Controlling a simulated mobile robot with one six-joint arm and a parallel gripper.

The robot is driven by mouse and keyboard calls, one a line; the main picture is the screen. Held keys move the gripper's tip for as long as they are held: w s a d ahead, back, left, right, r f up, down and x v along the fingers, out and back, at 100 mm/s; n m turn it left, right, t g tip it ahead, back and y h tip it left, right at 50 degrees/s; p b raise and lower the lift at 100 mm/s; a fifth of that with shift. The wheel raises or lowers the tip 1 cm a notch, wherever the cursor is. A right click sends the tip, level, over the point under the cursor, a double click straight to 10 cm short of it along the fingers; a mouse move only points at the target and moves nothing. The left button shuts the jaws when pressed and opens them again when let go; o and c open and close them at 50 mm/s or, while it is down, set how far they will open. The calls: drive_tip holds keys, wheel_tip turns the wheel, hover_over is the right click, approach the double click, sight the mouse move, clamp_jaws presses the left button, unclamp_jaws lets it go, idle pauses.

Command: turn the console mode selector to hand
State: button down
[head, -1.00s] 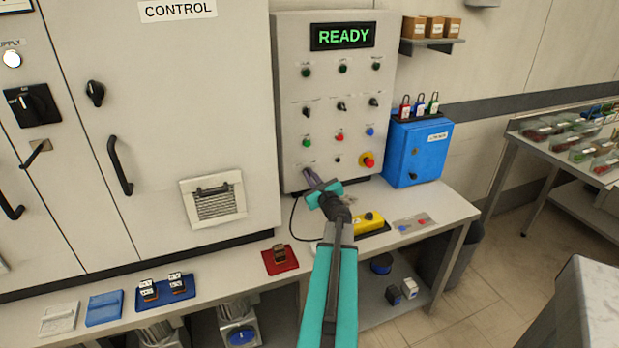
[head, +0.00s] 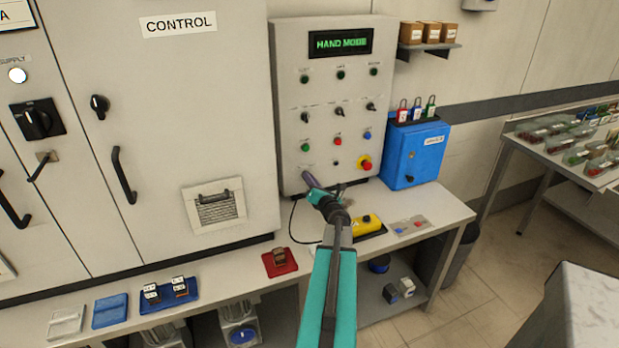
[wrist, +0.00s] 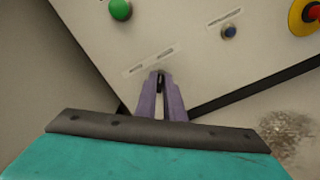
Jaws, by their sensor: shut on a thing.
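The grey console (head: 288,75) stands on the bench, and its display (head: 341,42) reads "HAND MODE" in green. My gripper (head: 306,173) is at the console's lower left, below the green button. In the wrist view, the purple fingers of my gripper (wrist: 161,80) are shut on a small dark selector knob (wrist: 160,82) on the console face. The fingers hide most of the knob, so its pointer cannot be read. Small printed labels (wrist: 150,60) sit just above it, too blurred to read.
A blue box (head: 415,160) with padlocks on top stands to the right. A yellow pendant (head: 367,223) lies on the bench below.

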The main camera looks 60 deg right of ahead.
drive_tip(key=shift+f+m+p, duration=0.1)
drive_tip(key=shift+m+p, duration=0.25)
drive_tip(key=shift+m, duration=0.45)
drive_tip(key=shift+a, duration=0.1)
drive_tip(key=c, duration=1.9)
unclamp_jaws()
drive_tip(key=shift+o, duration=0.2)
drive_tip(key=shift+s, duration=0.1)
drive_tip(key=b+v, duration=0.1)
drive_tip(key=v, duration=1.2)
drive_tip(key=shift+s+a, duration=0.15)
drive_tip(key=shift+s, duration=0.1)
